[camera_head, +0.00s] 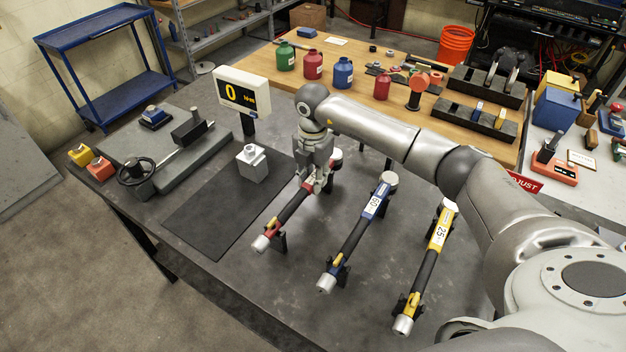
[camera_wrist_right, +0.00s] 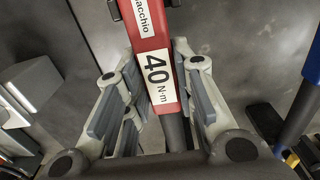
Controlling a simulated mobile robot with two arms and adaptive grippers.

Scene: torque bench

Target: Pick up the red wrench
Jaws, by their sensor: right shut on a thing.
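The red wrench (camera_head: 290,208) lies lengthwise on black stands on the dark bench, left of the blue and yellow wrenches. It has a dark handle and a silver end. In the right wrist view the wrench (camera_wrist_right: 148,40) shows its red body and a "40 N·m" label. My right gripper (camera_head: 318,183) points down from above and is shut on the red body toward its far end. In the right wrist view its fingers (camera_wrist_right: 155,85) stand on both sides of the body. The wrench's near end still appears at its stand; whether it is lifted I cannot tell. My left gripper is not in view.
A blue wrench (camera_head: 363,225) and a yellow wrench (camera_head: 429,262) lie on stands to the right. A dark mat (camera_head: 205,222) with a grey block (camera_head: 252,165) lies to the left. A display reading 0 (camera_head: 241,93) stands behind. Bottles stand on the wooden table (camera_head: 270,52).

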